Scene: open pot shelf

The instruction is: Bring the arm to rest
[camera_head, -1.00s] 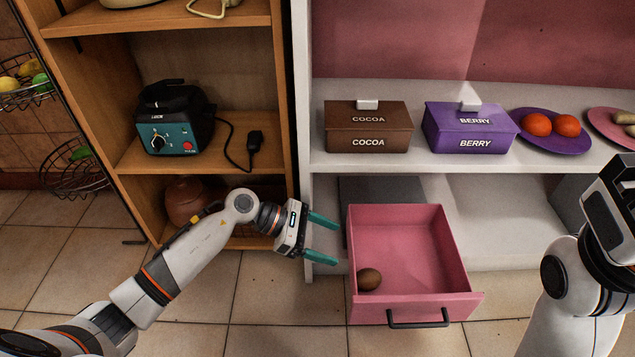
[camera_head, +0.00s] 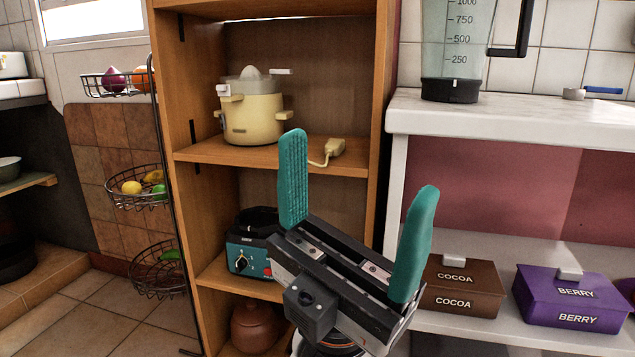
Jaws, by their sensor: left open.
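My left gripper (camera_head: 352,222) is raised in front of the wooden shelf, close to the camera. Its two teal fingers point up and stand wide apart, with nothing between them. It covers part of the teal appliance with a dial and the left edge of the brown cocoa box. My right gripper is out of view.
The wooden shelf (camera_head: 270,155) holds a cream juicer (camera_head: 252,112), the teal appliance (camera_head: 240,262) and a brown pot (camera_head: 252,328). Wire baskets (camera_head: 137,190) hang left.

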